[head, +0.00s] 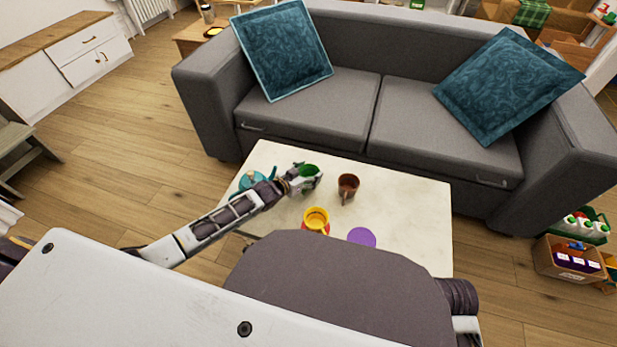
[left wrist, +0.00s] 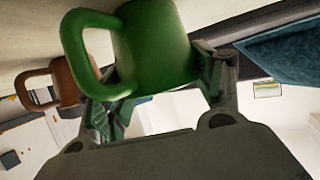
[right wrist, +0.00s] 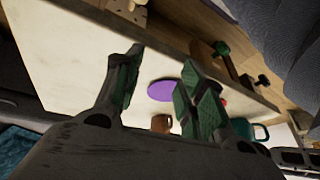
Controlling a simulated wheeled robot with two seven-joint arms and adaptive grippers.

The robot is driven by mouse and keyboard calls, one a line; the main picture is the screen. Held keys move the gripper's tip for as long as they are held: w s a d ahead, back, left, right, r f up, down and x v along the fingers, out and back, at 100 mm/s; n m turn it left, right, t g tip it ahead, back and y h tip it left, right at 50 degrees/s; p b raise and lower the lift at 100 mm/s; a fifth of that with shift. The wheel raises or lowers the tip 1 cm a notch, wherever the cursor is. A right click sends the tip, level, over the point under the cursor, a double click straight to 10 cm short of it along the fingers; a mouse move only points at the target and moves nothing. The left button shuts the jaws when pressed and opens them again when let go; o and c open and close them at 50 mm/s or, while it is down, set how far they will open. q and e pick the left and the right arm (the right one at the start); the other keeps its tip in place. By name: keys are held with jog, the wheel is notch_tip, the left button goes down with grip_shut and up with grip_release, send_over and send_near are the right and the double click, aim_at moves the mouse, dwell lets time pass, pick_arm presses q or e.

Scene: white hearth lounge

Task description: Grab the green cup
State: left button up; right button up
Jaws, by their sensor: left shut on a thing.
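The green cup (head: 309,170) is at the far side of the pale coffee table, left of the brown mug. My left gripper (head: 304,179) reaches in from the left and is shut on it. In the left wrist view the green cup (left wrist: 155,50) sits between the two fingers, its handle toward the left. I cannot tell whether its base touches the table. My right gripper (right wrist: 162,62) shows in the right wrist view with its fingers apart and nothing between them.
On the coffee table (head: 420,215) are a brown mug (head: 348,186), a yellow cup (head: 317,217) on a red saucer, a purple disc (head: 361,238) and a teal vessel (head: 250,181) beside my left forearm. A grey sofa (head: 330,110) stands behind. The table's right side is clear.

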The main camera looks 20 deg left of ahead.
pick_arm(q)
jog(key=shift+r+p, duration=0.35)
jog(key=shift+r, duration=0.4)
notch_tip(320, 180, up, 2)
jog(key=shift+p, duration=0.4)
notch_tip(320, 180, up, 6)
jog(key=p, duration=0.2)
jog(key=shift+r, duration=0.25)
pick_arm(e)
jog(key=shift+s+d+f+g+h, duration=0.2)
jog(key=shift+d+g, duration=0.1)
jog(key=shift+d, duration=0.1)
jog(key=shift+s+d+f+g+h, duration=0.1)
jog(key=shift+d+g+h, duration=0.1)
jog(key=shift+d+g, duration=0.15)
